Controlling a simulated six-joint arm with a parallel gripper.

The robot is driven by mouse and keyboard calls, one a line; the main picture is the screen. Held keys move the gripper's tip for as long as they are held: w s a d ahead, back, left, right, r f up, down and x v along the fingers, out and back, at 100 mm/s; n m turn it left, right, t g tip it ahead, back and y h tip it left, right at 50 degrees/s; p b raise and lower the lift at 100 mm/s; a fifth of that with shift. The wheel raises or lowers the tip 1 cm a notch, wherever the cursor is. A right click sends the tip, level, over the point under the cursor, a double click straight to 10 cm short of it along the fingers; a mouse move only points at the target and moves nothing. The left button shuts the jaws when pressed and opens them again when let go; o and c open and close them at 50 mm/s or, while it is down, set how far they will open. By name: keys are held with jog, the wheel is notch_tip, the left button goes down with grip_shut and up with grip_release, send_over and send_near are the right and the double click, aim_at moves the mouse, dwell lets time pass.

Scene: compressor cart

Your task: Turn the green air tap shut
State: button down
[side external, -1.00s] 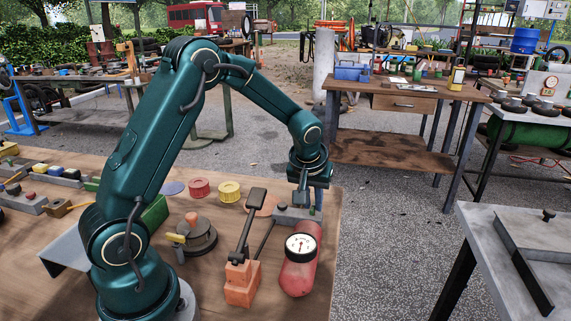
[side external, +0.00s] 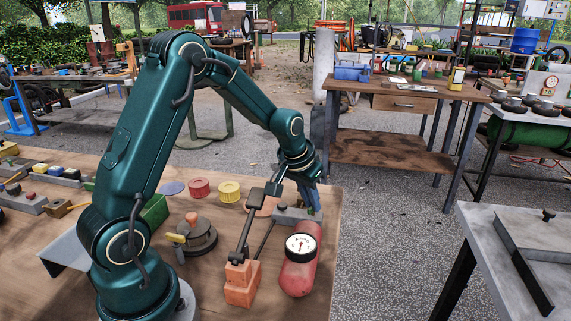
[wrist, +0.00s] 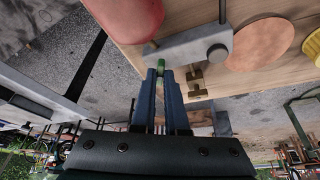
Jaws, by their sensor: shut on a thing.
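The green air tap (wrist: 161,66) shows in the wrist view as a small green piece between my fingertips, at the end of a grey block (wrist: 185,46). My gripper (wrist: 160,75) has its two blue fingers shut on the tap. In the side external view my gripper (side external: 318,205) is tilted at the right end of the grey block (side external: 292,214), and the fingers hide most of the tap. The red air tank (side external: 299,270) with a white gauge (side external: 300,246) lies just in front of the block.
A dark-handled lever on an orange base (side external: 241,283) stands left of the tank. A yellow cap (side external: 229,191) and a red cap (side external: 199,188) sit behind it. In the wrist view a brass fitting (wrist: 196,82) lies close beside the fingers. The table's right edge is near.

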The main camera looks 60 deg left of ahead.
jog(key=shift+s, duration=0.1)
dwell(0.3)
jog(key=c, duration=0.9)
grip_release()
jog(key=shift+c, duration=0.2)
jog(key=v, duration=0.5)
